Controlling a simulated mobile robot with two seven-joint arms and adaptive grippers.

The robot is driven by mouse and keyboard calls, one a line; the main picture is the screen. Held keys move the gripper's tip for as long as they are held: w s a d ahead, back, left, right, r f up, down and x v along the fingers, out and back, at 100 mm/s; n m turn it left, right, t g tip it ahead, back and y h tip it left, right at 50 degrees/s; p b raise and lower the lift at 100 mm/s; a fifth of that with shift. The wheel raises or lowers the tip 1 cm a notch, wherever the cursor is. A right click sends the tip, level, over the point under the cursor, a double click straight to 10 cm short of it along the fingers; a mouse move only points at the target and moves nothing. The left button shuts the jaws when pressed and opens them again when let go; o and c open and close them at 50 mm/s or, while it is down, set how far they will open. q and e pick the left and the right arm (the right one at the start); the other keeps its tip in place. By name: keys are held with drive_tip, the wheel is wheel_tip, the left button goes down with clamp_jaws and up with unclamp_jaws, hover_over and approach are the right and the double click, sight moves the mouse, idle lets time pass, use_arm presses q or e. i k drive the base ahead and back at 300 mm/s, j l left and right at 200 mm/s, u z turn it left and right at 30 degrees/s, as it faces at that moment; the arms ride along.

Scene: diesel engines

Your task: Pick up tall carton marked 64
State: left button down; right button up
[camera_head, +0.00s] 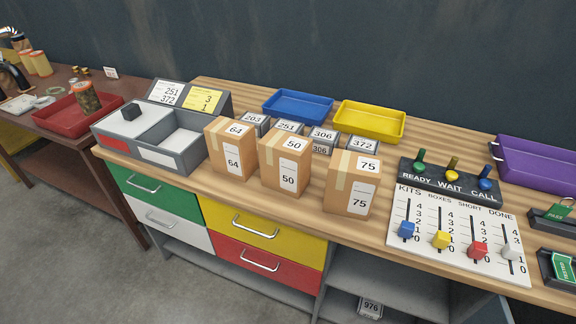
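The tall carton marked 64 (219,158) stands upright on the wooden workbench (400,275). It is brown cardboard with white labels reading 64 on its top and front. It is the leftmost of three similar cartons. A carton marked 50 (271,177) stands close to its right, and a carton marked 75 (338,197) stands farther right. Neither of my grippers shows in the head view.
A grey two-part bin (196,154) stands just left of carton 64. Small grey numbered boxes (366,146) sit behind the cartons. Blue (298,107) and yellow (370,121) trays lie at the back. A slider board (425,246) and a READY/WAIT/CALL panel (426,183) occupy the right.

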sight(232, 145)
drive_tip(key=i+j+z, duration=0.15)
drive_tip(key=j, duration=0.2)
drive_tip(key=i+j+z, duration=0.15)
drive_tip(key=j, duration=0.2)
drive_tip(key=i+j+z, duration=0.2)
drive_tip(key=j, duration=0.2)
drive_tip(key=j+z, duration=0.15)
drive_tip(key=j, duration=0.2)
